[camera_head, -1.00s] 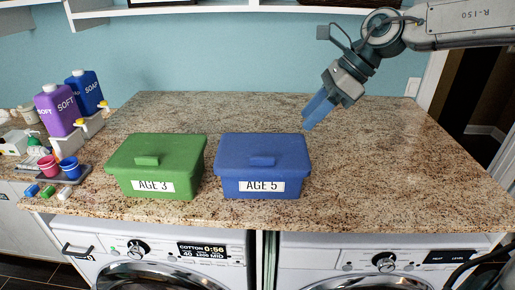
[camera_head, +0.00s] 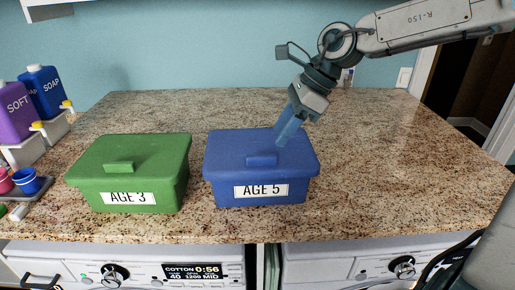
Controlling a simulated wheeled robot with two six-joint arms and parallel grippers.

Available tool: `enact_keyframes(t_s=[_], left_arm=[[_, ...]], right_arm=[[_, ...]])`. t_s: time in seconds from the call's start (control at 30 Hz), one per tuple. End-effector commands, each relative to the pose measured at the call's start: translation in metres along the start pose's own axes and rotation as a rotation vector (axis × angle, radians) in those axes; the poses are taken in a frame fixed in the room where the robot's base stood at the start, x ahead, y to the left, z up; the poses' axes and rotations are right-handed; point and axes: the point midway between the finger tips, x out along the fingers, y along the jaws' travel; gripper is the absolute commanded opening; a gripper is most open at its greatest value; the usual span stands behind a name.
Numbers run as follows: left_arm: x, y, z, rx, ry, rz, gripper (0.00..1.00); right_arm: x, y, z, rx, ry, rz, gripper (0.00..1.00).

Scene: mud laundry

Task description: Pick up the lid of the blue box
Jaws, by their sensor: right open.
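The blue box (camera_head: 225,184) stands on the granite counter, with a label reading AGE 5 on its front. Its blue lid (camera_head: 235,147) sits on top, with a raised block handle (camera_head: 262,160) near the middle. My right gripper (camera_head: 282,140) reaches down from the upper right over the back of the lid, its blue fingers close behind the handle. It is open and empty; whether the fingertips touch the lid I cannot tell. My left gripper is not in view.
A green box (camera_head: 165,190) labelled AGE 3 stands to the left, its lid on. Soap bottles (camera_head: 45,92) and a tray with cups (camera_head: 28,182) are at the far left. The counter (camera_head: 400,160) is clear to the right. Washing machines stand below.

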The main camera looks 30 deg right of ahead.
Motion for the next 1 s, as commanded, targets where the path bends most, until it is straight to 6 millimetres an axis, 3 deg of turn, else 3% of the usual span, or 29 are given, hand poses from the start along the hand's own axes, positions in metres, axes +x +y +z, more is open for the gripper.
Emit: enact_keyframes(t_s=[0.2,0.37,0.7,1.0], left_arm=[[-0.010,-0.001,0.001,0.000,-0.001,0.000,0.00],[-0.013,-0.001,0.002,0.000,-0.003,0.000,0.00],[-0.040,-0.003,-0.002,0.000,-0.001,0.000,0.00],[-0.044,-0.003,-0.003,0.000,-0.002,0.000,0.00]], right_arm=[[0.021,0.000,0.001,0.001,0.001,0.002,0.41],[0.027,0.000,0.001,0.000,0.001,0.001,0.41],[0.054,-0.004,0.006,0.001,0.005,0.004,0.41],[0.077,-0.004,0.004,0.001,0.001,0.000,0.41]])
